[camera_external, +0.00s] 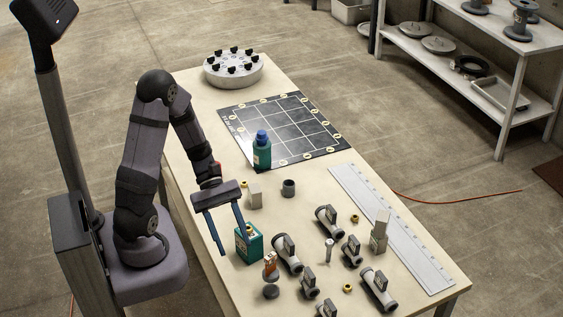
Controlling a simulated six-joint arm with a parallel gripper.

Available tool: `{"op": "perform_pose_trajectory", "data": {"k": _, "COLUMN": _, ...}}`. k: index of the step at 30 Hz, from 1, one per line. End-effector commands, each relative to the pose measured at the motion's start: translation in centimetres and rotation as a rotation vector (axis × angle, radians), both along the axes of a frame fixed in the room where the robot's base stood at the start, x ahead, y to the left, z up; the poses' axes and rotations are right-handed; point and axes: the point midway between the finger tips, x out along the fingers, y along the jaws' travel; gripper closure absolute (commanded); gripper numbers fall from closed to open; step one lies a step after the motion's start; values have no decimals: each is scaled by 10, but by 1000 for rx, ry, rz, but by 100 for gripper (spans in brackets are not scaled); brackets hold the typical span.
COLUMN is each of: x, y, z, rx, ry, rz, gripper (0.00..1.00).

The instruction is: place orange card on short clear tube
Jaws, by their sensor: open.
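My gripper (234,243) points down over the near left part of the table, its two blue fingers spread wide. A teal box (253,247) with a yellow-and-white label is right beside the right fingertip; I cannot tell whether they touch. A small orange-brown piece (270,259) stands just right of the teal box, above a pale base; it may be the orange card, but it is too small to be sure. A round grey piece (271,292) is just in front of it. A slim pale upright piece (329,250) stands further right; I cannot make out a clear tube for certain.
Several grey valve fittings (379,288) lie on the right front of the table (205,107). A teal bottle (262,152) stands on the black grid mat (300,115). A long metal ruler (390,228) lies along the right edge. A round flange (233,70) is at the back.

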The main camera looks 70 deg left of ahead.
Motion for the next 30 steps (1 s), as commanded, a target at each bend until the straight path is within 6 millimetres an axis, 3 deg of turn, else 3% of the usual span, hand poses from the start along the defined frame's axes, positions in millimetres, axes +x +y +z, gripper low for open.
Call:
{"op": "perform_pose_trajectory", "data": {"k": 3, "x": -24, "y": -13, "z": -5, "rx": 194, "ry": -88, "rz": -319, "gripper": 54}}
{"op": "perform_pose_trajectory", "data": {"k": 6, "x": -36, "y": -11, "z": -10, "rx": 357, "ry": -193, "rz": -595, "gripper": 54}}
{"op": "perform_pose_trajectory", "data": {"k": 10, "x": -36, "y": -4, "z": -9, "rx": 538, "ry": -353, "rz": -916, "gripper": 54}}
{"op": "perform_pose_trajectory", "data": {"k": 15, "x": -22, "y": -1, "z": -1, "rx": 698, "ry": -543, "rz": -1220, "gripper": 54}}
{"op": "perform_pose_trajectory", "data": {"k": 21, "x": -11, "y": -3, "z": 5, "rx": 774, "ry": -655, "rz": -1372, "gripper": 54}}
{"op": "perform_pose_trajectory", "data": {"k": 30, "x": -10, "y": -3, "z": 6, "rx": 780, "ry": -664, "rz": -1384, "gripper": 54}}
